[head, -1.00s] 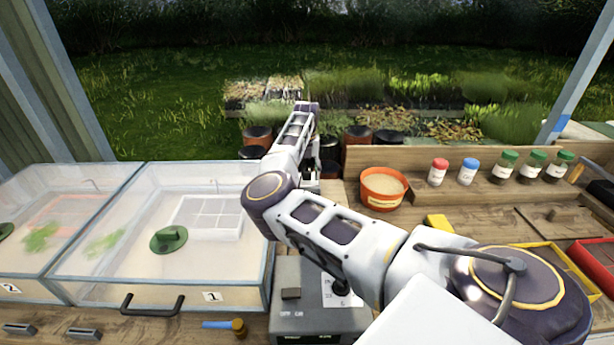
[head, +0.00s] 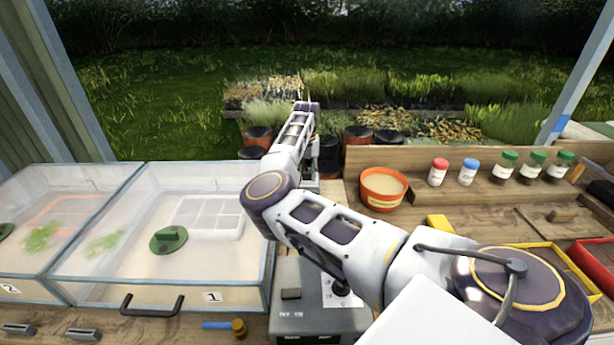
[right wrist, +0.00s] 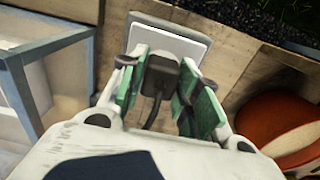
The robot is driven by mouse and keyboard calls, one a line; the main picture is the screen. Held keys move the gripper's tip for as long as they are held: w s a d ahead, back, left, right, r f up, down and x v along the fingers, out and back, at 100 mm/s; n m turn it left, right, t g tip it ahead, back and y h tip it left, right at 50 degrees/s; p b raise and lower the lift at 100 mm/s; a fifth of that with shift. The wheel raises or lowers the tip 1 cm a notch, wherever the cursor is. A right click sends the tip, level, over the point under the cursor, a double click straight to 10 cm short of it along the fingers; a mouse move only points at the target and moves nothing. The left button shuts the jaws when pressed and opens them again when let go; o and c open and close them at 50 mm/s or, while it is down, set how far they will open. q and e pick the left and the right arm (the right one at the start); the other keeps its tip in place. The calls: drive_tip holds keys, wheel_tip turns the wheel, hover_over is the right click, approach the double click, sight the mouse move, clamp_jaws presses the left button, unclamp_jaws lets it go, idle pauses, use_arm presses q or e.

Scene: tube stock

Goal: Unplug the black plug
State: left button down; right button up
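The black plug (right wrist: 161,75) sits at the white socket plate (right wrist: 172,42) on the wooden board in the right wrist view. Its dark cord (right wrist: 153,112) runs back toward my wrist. My left gripper is in neither view.
A clear-walled propagator box (head: 262,285) stands left of my right arm. A grey control box (head: 318,322) stands in front. An orange pot (head: 382,190) stands to the right, also close beside the gripper in the wrist view (right wrist: 285,125). Several capped jars (head: 468,172) line the shelf.

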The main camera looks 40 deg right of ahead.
sight(307, 171)
drive_tip(key=c, duration=0.5)
clamp_jaws()
drive_tip(key=shift+r, duration=0.25)
drive_tip(key=shift+r+p, duration=0.4)
drive_tip(key=shift+r, duration=0.15)
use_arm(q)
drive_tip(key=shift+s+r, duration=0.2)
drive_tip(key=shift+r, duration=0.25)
use_arm(e)
drive_tip(key=shift+r, duration=0.1)
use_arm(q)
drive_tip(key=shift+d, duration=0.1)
use_arm(e)
drive_tip(key=shift+r, duration=0.2)
drive_tip(key=shift+r+p, duration=0.3)
drive_tip(key=shift+r, duration=0.05)
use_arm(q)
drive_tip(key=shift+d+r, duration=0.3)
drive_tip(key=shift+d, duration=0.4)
use_arm(e)
drive_tip(key=shift+r, duration=0.25)
